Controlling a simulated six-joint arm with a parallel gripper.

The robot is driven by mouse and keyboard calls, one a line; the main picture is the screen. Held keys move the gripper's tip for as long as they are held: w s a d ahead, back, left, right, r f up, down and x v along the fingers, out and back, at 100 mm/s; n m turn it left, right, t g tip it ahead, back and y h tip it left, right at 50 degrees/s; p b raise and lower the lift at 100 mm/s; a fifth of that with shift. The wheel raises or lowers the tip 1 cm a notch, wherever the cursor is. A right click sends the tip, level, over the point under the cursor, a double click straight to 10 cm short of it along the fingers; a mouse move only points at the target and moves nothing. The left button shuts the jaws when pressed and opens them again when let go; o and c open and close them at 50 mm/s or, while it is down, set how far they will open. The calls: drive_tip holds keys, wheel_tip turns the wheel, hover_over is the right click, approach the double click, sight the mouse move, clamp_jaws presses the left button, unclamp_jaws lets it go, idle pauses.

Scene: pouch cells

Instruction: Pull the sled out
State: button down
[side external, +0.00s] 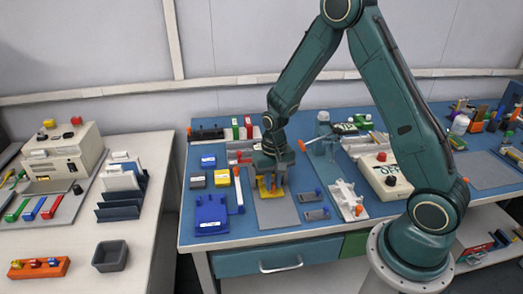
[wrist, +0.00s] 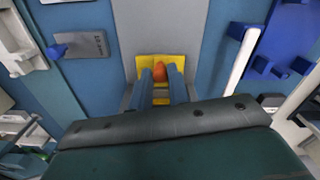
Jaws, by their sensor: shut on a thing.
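A yellow sled (side external: 264,191) lies on a grey plate (side external: 277,213) on the blue mat. In the wrist view the yellow sled (wrist: 148,62) shows with an orange knob (wrist: 159,73) standing between my two blue-grey fingers. My gripper (side external: 272,183) points down over the sled and is shut on the orange knob. In the wrist view my gripper (wrist: 161,76) hides part of the sled behind its fingers and palm. I cannot tell how the sled sits against the plate.
A blue box (side external: 211,214) and a white bar (side external: 238,191) with a blue end stand left of the plate. A white bracket (side external: 346,198) stands further right. The front part of the plate is clear.

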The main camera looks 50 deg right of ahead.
drive_tip(key=s+a, duration=0.9)
drive_tip(key=shift+s+a, duration=0.25)
drive_tip(key=shift+a, duration=0.1)
drive_tip(key=c, duration=1.4)
unclamp_jaws()
drive_tip(key=shift+c, duration=0.2)
drive_tip(key=shift+o, duration=0.6)
drive_tip(key=shift+d+r, duration=0.1)
drive_tip(key=shift+r, duration=0.05)
